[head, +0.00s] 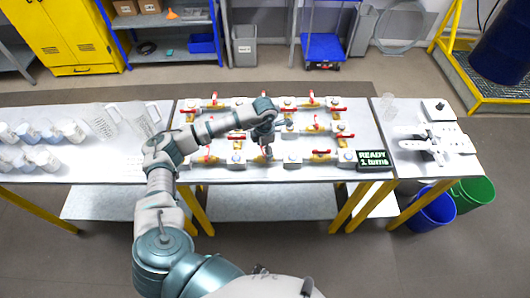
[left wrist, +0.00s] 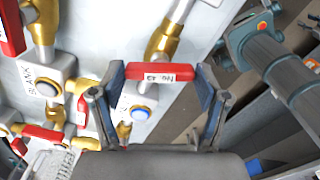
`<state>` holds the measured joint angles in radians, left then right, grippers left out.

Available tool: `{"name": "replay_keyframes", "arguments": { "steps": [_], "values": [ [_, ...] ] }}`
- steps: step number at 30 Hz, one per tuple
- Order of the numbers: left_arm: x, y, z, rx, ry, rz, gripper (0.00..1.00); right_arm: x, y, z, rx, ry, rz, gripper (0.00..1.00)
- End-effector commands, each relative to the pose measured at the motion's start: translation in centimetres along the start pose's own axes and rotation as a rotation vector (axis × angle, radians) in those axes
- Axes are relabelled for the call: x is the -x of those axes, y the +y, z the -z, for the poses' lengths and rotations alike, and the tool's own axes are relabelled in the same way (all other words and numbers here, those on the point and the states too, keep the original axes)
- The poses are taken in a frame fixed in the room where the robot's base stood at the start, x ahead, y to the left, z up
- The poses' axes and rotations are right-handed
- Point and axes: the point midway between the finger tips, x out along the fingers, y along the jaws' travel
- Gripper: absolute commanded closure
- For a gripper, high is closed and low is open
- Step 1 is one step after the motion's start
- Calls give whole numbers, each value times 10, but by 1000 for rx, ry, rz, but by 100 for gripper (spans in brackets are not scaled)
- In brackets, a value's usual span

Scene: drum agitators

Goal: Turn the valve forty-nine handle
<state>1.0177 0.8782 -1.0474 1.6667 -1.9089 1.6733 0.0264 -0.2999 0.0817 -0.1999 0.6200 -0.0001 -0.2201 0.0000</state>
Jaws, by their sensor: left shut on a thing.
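A red valve handle (left wrist: 160,72) with a white label beginning "No. 4" lies between the fingers of my left gripper (left wrist: 161,80) in the left wrist view. The label's last digit is hard to read. The two fingers close on the handle's ends. A brass pipe fitting (left wrist: 163,38) runs behind it. In the head view my left gripper (head: 267,151) points down at the front row of valves, and its fingers hide part of the handle there. My right gripper is not in view.
Other red-handled valves, such as this one (head: 321,154), stand close around on the white table (head: 240,176). A white block marked "BLANK" (left wrist: 45,70) sits left of the gripper. Mugs (head: 45,158) stand far left.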

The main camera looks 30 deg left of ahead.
Motion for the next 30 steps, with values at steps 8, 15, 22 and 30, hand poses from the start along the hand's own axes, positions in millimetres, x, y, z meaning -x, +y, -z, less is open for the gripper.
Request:
{"name": "replay_keyframes", "arguments": {
  "steps": [8,15,22,30],
  "values": [
    [-2,1,1,-210,2,-3,60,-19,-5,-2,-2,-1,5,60],
    [-1,1,1,-326,2,-2,60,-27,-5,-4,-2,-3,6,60],
    [0,1,1,-375,2,-2,60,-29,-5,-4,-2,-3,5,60],
    [0,1,1,-385,2,-2,60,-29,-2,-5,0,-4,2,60]
  ]
}}
